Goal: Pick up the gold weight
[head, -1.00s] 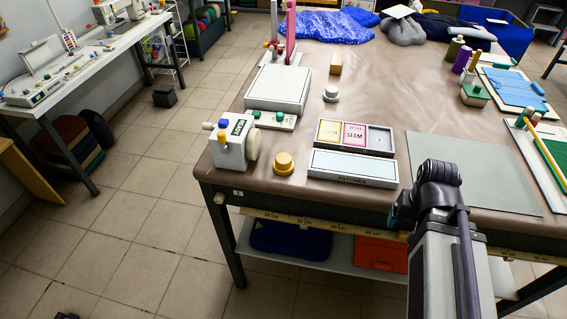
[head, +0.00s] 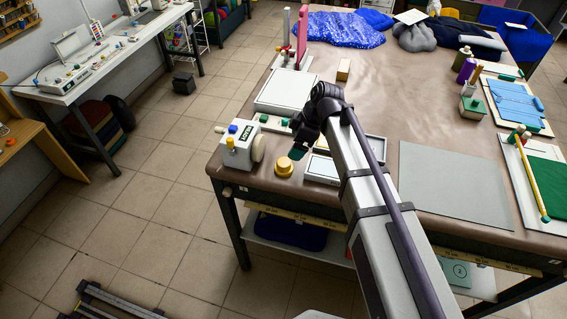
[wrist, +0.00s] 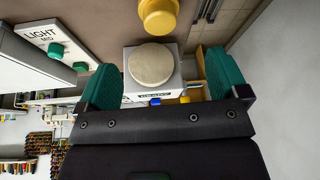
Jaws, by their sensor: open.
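The gold weight (head: 284,166), a short round knobbed piece, stands upright near the front left edge of the brown table (head: 440,120). In the wrist view the gold weight (wrist: 159,14) is at the top edge and partly cut off. My gripper (head: 298,148) is over the table, just above and slightly right of the gold weight. In the wrist view my gripper (wrist: 163,76) has its two green fingers wide apart with nothing between them. The gold weight lies beyond the fingertips, apart from them.
A white box (head: 240,145) with a crank and round disc stands left of the weight. It also shows between the fingers in the wrist view (wrist: 172,84). A flat white-topped box (head: 285,90) is behind. My arm covers most of the tray and patches box on the right.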

